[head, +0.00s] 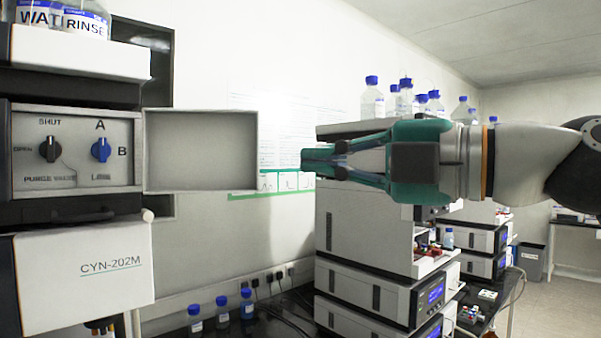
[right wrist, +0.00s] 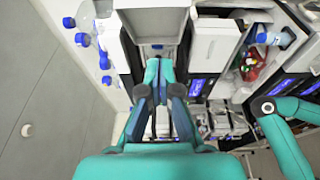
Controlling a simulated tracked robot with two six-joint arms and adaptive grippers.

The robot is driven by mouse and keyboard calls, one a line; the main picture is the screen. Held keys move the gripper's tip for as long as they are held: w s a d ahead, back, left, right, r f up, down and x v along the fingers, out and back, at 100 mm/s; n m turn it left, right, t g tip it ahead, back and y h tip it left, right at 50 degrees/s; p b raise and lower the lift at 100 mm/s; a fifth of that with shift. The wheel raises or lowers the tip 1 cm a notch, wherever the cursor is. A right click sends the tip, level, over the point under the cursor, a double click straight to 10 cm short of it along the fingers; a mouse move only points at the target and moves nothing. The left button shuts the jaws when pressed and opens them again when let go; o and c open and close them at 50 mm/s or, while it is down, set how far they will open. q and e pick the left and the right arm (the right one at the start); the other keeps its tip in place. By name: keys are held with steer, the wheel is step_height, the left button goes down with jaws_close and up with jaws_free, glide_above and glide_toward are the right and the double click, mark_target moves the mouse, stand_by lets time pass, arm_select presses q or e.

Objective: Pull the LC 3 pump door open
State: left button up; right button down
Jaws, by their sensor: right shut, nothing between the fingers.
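A pale grey pump door (head: 200,150) stands swung open in the head view, its hollow inner side showing. Its left edge meets the pump's front panel (head: 75,175), which has a black knob (head: 50,149) and a blue knob (head: 101,150). I cannot read which LC stack this is. My right gripper (head: 312,160) is shut and empty, pointing left, to the right of the door's free edge with a visible gap in the picture. Its closed teal fingers also show in the right wrist view (right wrist: 158,68). My left gripper is not in view.
A white CYN-202M module (head: 85,275) sits below the pump, and solvent bottles (head: 62,18) stand above. Another instrument stack (head: 365,225) with bottles on top stands behind my right gripper. Small blue-capped bottles (head: 222,312) stand on the dark bench between the stacks.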

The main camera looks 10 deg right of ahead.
arm_select(q)
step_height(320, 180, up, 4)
steer(key=p, duration=0.3)
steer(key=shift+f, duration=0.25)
arm_select(e)
steer(key=x, duration=0.9)
steer(key=shift+w+f, duration=0.2)
steer(key=shift+d, duration=0.15)
